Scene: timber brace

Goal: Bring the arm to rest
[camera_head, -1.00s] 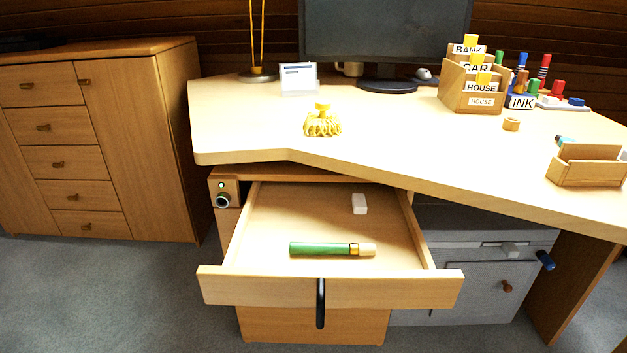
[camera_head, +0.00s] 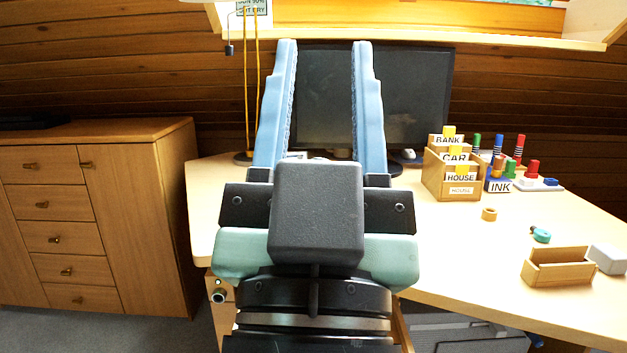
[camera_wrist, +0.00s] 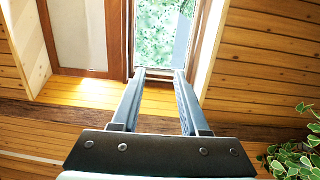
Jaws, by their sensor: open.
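My gripper (camera_head: 322,110) stands upright in the middle of the head view, its two blue fingers parallel and wide apart. Nothing is between them. It is in front of the monitor (camera_head: 408,100) and hides part of the desk (camera_head: 450,255). In the wrist view my gripper (camera_wrist: 160,78) is also open and empty, pointing toward a window (camera_wrist: 165,35) and the wood-panelled wall (camera_wrist: 265,60). The drawer below the desk is almost wholly hidden behind my arm.
A wooden cabinet (camera_head: 115,215) stands at the left. On the desk are a labelled card box (camera_head: 455,180), an ink block (camera_head: 497,184), a tape ring (camera_head: 489,214) and a small open wooden box (camera_head: 558,268). A leafy plant (camera_wrist: 295,155) shows at right in the wrist view.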

